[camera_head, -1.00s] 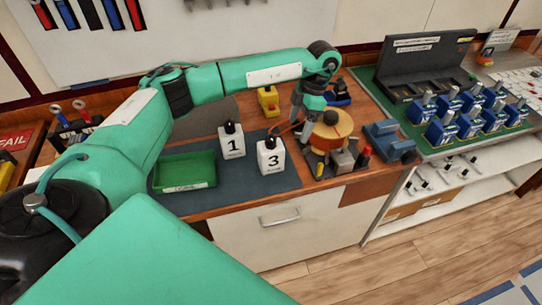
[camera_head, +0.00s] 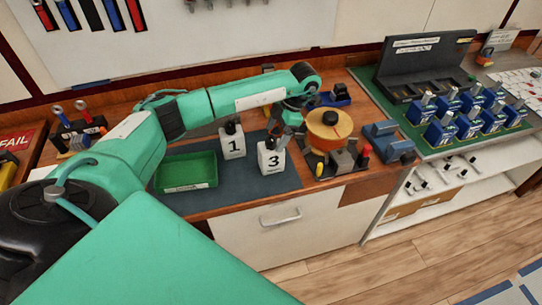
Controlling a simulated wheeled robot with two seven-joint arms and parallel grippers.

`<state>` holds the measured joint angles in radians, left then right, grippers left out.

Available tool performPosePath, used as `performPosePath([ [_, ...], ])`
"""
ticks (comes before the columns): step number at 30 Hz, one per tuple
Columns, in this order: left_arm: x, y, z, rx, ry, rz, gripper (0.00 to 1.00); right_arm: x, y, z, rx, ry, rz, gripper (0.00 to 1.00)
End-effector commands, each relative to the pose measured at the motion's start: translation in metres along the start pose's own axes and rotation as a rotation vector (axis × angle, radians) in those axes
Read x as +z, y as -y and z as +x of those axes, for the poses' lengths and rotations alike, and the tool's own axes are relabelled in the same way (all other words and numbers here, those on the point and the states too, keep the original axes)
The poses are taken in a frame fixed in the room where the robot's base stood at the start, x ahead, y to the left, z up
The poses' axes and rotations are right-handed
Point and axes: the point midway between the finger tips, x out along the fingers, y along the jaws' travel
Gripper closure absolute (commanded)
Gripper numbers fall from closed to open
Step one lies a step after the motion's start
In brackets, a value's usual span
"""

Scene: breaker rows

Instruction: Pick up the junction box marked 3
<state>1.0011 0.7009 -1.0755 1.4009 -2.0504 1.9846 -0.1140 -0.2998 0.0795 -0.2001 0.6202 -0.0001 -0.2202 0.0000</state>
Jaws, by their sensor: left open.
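The junction box marked 3 (camera_head: 271,160) is a white box with a black top, upright on the dark mat (camera_head: 240,187). The white box marked 1 (camera_head: 232,142) stands just behind it to the left. My left gripper (camera_head: 283,140) is open, pointing down at the upper right of box 3, close to its black top. I cannot tell whether it touches the box. My right gripper is not in view.
A green tray (camera_head: 186,171) lies on the mat to the left. An orange spool (camera_head: 329,125) and small tools stand close right of the gripper. Blue breakers (camera_head: 470,122) stand on the green mat at right.

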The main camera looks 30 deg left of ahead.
Motion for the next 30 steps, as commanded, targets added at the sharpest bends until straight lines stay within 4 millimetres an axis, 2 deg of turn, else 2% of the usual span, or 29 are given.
performPosePath([
  [5, -0.004, 0.001, 0.008, -0.001, -0.002, 0.0, 0.18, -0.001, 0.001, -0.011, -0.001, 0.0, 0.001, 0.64],
  [12, -0.007, 0.003, 0.037, -0.003, -0.004, 0.001, 0.18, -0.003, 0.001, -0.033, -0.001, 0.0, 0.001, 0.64],
  [17, -0.006, 0.003, 0.051, 0.0, -0.001, 0.0, 0.18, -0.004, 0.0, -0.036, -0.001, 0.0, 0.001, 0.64],
  [24, -0.005, 0.002, 0.053, 0.0, 0.001, 0.0, 0.18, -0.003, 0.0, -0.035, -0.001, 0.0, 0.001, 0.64],
  [30, -0.005, 0.003, 0.053, 0.0, 0.0, 0.0, 0.57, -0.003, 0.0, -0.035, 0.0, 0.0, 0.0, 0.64],
])
